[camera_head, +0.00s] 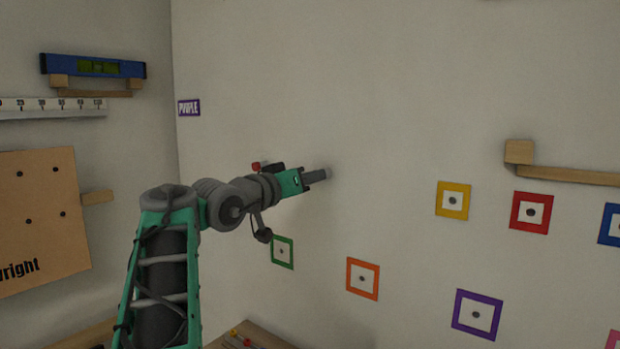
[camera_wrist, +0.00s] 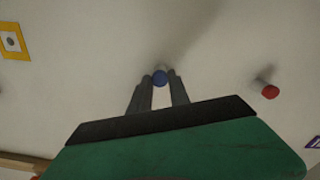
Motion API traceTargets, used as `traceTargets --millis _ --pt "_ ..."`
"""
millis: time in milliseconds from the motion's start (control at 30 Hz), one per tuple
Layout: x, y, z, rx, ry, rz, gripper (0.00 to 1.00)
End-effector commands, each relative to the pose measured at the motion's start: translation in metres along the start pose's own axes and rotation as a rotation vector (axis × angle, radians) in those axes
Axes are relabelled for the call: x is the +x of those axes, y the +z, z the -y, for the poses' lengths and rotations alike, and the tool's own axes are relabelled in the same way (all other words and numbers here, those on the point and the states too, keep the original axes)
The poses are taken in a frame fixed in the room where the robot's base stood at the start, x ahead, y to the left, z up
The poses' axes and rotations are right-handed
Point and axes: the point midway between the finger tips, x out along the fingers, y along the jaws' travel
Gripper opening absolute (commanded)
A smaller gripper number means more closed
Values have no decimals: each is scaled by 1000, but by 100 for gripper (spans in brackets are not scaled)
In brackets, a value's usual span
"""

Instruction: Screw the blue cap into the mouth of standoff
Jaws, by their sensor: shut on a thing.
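In the head view my gripper (camera_head: 318,175) reaches toward the wall, and the cap and standoff there are hidden or too small to make out.
A red knob (camera_wrist: 270,92) sticks out of the wall to the right in the wrist view. Coloured square frames, such as the yellow one (camera_head: 453,200) and green one (camera_head: 282,252), sit on the wall. A wooden ledge (camera_head: 570,176) juts out at right. A pegboard (camera_head: 40,220) hangs at left.

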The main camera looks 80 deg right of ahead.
Motion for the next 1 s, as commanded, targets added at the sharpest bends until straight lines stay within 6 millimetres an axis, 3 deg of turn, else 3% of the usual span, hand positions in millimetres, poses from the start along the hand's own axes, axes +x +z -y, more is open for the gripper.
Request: traceTargets --millis 233,333,467,767,1000 --pt "0 4 4 38 -4 -1 0" --pt "0 10 7 226 -4 -2 0" --pt "0 4 4 437 -5 -2 0" --pt "1 3 4 494 -6 0 0" --pt "1 2 4 894 -7 0 0"
